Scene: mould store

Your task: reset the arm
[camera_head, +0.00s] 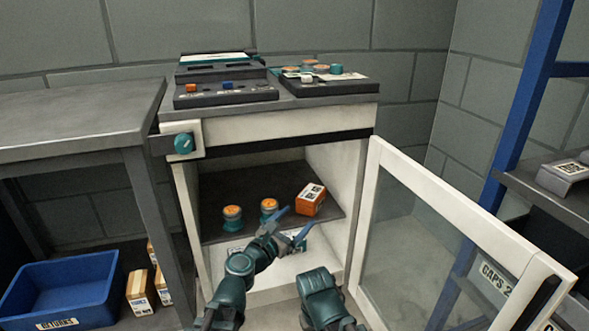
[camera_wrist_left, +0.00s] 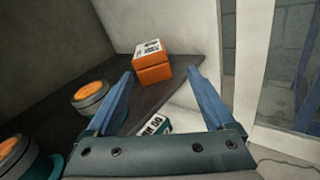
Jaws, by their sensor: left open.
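My left gripper (camera_head: 289,224) is open and empty at the front of the open cabinet, by the front edge of its dark shelf (camera_head: 235,188). Its two blue fingers stand apart in the left wrist view (camera_wrist_left: 161,95). An orange box (camera_head: 311,199) with a printed label sits on the shelf, beyond the fingers; it also shows in the left wrist view (camera_wrist_left: 152,64). Two teal jars with orange tops, one at left (camera_head: 232,217) and one nearer the gripper (camera_head: 269,208), stand on the shelf left of the box. My right gripper cannot be made out.
The cabinet's glazed door (camera_head: 450,235) stands open at right. A white-and-teal labelled box (camera_wrist_left: 156,124) lies below the shelf. A blue bin (camera_head: 60,290) and small cartons (camera_head: 140,291) are at lower left. A grey table (camera_head: 75,115) stands left; a blue rack (camera_head: 530,95) stands right.

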